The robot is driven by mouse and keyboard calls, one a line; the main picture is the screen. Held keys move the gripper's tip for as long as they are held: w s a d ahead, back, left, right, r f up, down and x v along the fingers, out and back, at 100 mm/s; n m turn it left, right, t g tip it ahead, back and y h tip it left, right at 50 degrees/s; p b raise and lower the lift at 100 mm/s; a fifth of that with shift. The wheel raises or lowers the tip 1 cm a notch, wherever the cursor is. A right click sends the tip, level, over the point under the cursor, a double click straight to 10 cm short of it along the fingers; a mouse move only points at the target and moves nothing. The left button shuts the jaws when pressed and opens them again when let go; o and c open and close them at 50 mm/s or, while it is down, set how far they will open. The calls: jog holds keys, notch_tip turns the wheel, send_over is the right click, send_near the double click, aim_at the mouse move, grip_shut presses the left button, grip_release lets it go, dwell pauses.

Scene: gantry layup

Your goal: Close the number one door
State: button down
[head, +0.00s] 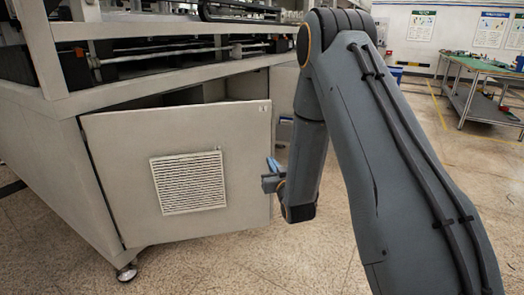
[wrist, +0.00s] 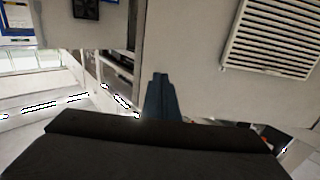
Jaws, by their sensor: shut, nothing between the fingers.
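A pale grey cabinet door (head: 115,150) with a white louvred vent stands partly open on the machine's base. A dark gap shows above its top edge, and its free edge is at the right. No readable number shows on it. My gripper (head: 269,180) is at that free edge, at about mid height, with its fingers shut and empty. In the wrist view the shut fingers (wrist: 160,82) overlap the door's edge, with the door surface (wrist: 195,65) and vent to the right. I cannot tell whether the fingers touch the door.
The machine frame (head: 130,92) with rails rises above the door. A caster (head: 126,272) stands below the base at the left. The speckled floor (head: 220,270) in front of the door is clear. A green-topped workbench (head: 485,65) stands far off at the right.

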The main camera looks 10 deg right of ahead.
aim_at(260, 143)
jog(key=w, duration=0.4)
jog(key=w+b, duration=0.1)
jog(key=w, duration=0.4)
jog(key=w+b, duration=0.1)
jog(key=w, duration=0.4)
jog(key=shift+a, duration=0.25)
